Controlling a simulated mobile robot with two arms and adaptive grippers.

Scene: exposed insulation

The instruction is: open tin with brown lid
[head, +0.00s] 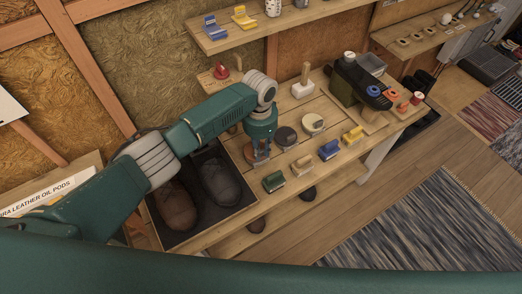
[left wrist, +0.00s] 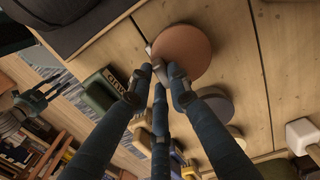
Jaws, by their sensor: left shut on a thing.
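My left gripper (head: 258,152) reaches down from above onto the wooden bench, beside the shoe tray. In the left wrist view its dark blue fingers (left wrist: 160,78) close together at the near edge of the tin with brown lid (left wrist: 182,52). The lid looks like a flat, round, reddish-brown disc and appears to cover the tin. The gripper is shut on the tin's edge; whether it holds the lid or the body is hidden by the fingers. In the head view the gripper mostly hides this tin.
A dark-lidded tin (head: 285,136) and a cream-lidded tin (head: 313,124) stand just right of the gripper. A black tray (head: 190,237) with shoes lies to the left.

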